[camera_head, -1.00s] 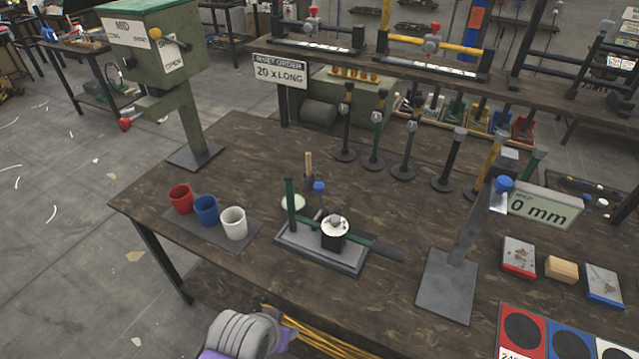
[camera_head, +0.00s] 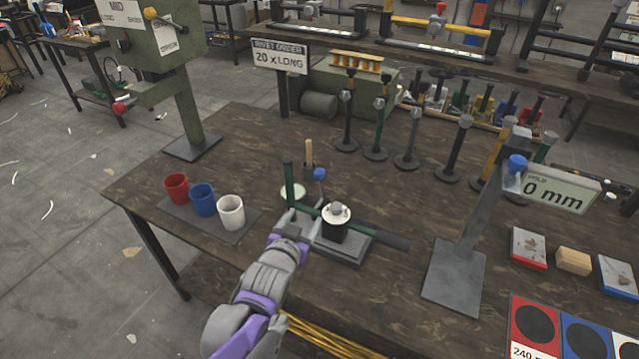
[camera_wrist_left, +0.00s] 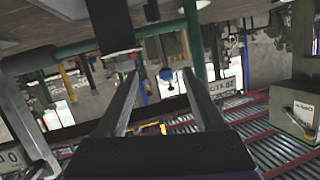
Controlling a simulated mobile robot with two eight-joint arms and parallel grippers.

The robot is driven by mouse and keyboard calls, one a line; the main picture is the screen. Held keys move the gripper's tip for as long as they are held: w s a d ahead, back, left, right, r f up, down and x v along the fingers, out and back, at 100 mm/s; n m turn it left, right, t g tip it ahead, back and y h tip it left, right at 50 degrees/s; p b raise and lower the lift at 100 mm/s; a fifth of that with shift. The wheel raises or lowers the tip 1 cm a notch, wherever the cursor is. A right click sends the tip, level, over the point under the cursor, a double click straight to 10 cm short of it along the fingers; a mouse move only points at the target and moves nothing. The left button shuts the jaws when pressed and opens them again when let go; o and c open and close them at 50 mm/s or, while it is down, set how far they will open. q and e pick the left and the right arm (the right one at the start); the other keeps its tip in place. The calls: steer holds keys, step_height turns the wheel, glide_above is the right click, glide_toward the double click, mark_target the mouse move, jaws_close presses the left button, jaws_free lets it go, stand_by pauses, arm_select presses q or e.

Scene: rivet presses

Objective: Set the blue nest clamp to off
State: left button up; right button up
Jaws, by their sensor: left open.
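A blue ball knob (camera_head: 320,174) on a thin lever stands up behind the black block (camera_head: 334,232) of a small bench fixture (camera_head: 345,252). I take it for the blue nest clamp, but its lever's base is hidden. The fixture has a green upright post and a long green lever with a dark grip. My left gripper (camera_head: 293,216) is at the fixture's left end, by the green post, in front of the knob and apart from it. In the left wrist view my left gripper (camera_wrist_left: 160,74) is open, with nothing between its fingers. My right gripper is out of view.
Red, blue and white cups (camera_head: 231,212) stand left of the fixture. A grey stand (camera_head: 455,276) with another blue knob (camera_head: 517,163) stands to the right. Several upright tools (camera_head: 376,135) line the back. A green press (camera_head: 183,95) stands at the back left.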

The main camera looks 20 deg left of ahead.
mark_target(318, 178)
arm_select(q)
steer(key=w+t, duration=0.1)
steer(key=w, duration=0.4)
steer(key=w+a+t, duration=0.1)
steer(key=w, duration=0.4)
steer(key=w+r+t+b, duration=0.1)
steer(key=w, duration=0.4)
steer(key=shift+w+a+m+t, duration=0.15)
steer(key=shift+w+m+t, duration=0.15)
steer(key=shift+w+m, duration=0.1)
steer(key=shift+c, duration=0.3)
jaws_close()
stand_by(0.4)
